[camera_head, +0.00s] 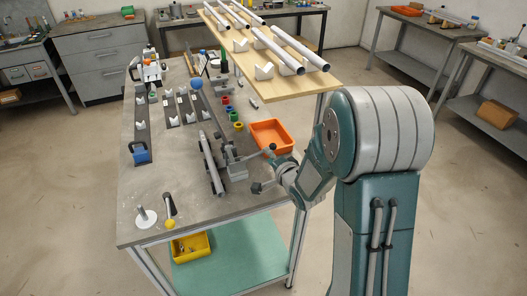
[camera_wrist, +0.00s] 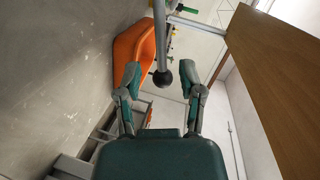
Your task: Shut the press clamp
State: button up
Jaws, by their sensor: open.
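The press clamp (camera_head: 236,170) is a grey mechanism on the workbench, left of my gripper in the head view. A grey rod with a dark round knob (camera_wrist: 162,79) hangs into the wrist view from the top. The knob is in the gap between my fingers and touches neither one, as far as I can see. My gripper (camera_wrist: 160,82) is open and empty, with one green-grey finger on each side of the knob. In the head view my gripper (camera_head: 266,170) is beside the clamp at the bench's right edge. The clamp's inner parts are too small to make out.
An orange bin (camera_head: 270,137) stands close behind my gripper. A wooden board (camera_head: 268,87) with tubes on white supports is raised above the bench's far right.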

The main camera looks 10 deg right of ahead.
aim_at(261, 153)
jog(key=shift+x, duration=2.15)
grip_shut()
